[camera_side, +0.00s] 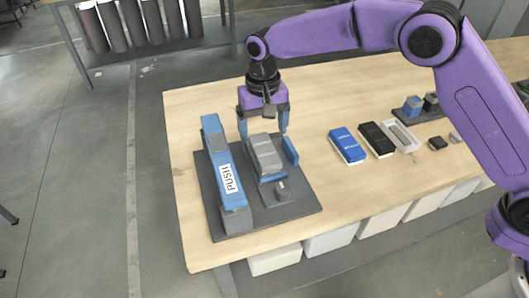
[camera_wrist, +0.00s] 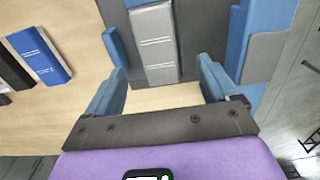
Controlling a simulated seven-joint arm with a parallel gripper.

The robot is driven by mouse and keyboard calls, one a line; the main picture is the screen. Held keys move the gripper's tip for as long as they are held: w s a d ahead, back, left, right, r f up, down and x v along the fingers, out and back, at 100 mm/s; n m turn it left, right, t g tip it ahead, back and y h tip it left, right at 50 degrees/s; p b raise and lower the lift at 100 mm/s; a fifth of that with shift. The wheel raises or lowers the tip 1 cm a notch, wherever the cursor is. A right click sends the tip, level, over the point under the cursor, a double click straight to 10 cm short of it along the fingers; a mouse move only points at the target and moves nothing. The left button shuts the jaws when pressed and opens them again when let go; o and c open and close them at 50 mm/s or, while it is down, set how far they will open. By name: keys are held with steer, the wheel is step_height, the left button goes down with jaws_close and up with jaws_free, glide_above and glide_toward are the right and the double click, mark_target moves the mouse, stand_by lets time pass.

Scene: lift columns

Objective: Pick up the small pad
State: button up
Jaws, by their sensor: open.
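My gripper (camera_side: 263,126) is open and empty, with its blue fingers at the far end of a grey block (camera_side: 265,153) on a dark fixture plate (camera_side: 305,202). In the wrist view, my gripper's fingers (camera_wrist: 160,82) are spread wider than the grey block (camera_wrist: 153,50), which lies ahead between them. I cannot tell the exact height gap. Which item is the small pad is not certain; a small dark block (camera_side: 437,143) and a smaller grey piece (camera_side: 455,137) lie on the table at the right.
On the plate, a tall blue bar labelled PUSH (camera_side: 217,160) stands left of the grey block and a low blue wall (camera_side: 290,151) right of it. A blue block (camera_side: 347,146), black block (camera_side: 377,139) and white tray (camera_side: 402,136) lie right. The table's (camera_side: 200,110) back-left area is clear.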

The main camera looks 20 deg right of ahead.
mark_target(264, 147)
steer(key=shift+w+d+f, duration=0.1)
steer(key=shift+f, duration=1.4)
steer(key=shift+w+d+f, duration=0.1)
steer(key=shift+f, duration=1.35)
steer(key=c, duration=1.4)
